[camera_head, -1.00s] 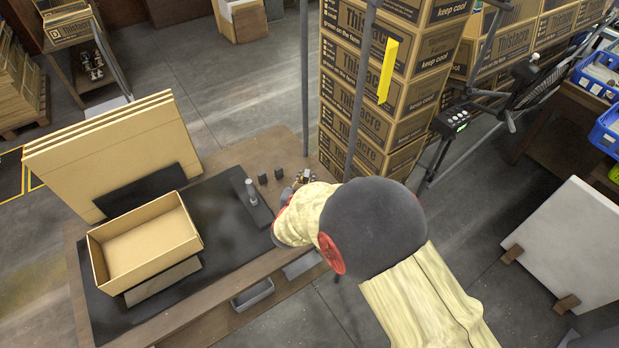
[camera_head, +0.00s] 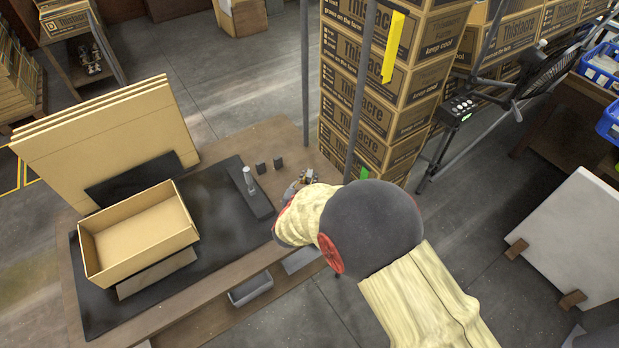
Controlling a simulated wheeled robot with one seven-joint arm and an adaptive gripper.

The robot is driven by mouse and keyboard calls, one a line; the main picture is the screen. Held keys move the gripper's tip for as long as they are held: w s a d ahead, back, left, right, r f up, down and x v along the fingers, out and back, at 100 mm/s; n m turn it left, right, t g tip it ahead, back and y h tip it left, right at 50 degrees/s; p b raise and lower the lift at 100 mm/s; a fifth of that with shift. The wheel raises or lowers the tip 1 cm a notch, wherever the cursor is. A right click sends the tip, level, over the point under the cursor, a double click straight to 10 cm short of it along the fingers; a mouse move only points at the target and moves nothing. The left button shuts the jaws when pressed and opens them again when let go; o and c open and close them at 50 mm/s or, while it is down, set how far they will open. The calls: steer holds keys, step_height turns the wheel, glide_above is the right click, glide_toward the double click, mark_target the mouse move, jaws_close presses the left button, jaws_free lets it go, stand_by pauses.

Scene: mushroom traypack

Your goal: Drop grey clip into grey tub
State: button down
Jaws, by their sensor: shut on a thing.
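My gripper (camera_head: 303,179) shows only in part beyond my sleeved wrist, over the right end of the wooden bench. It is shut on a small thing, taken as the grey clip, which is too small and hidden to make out. A grey tub (camera_head: 250,291) sits low at the bench's front edge, left of and nearer than my gripper. Another grey tub (camera_head: 300,261) beside it is partly hidden by my arm.
An open cardboard tray (camera_head: 135,234) sits on a dark mat (camera_head: 215,225), with flat cardboard sheets (camera_head: 105,140) behind. A small metal post (camera_head: 249,182) stands on a dark block. Stacked cartons (camera_head: 380,95) and grey uprights (camera_head: 357,85) rise close behind my gripper.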

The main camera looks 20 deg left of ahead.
steer(key=c, duration=1.8)
jaws_free()
steer(key=shift+o, duration=0.2)
steer(key=v, duration=1.2)
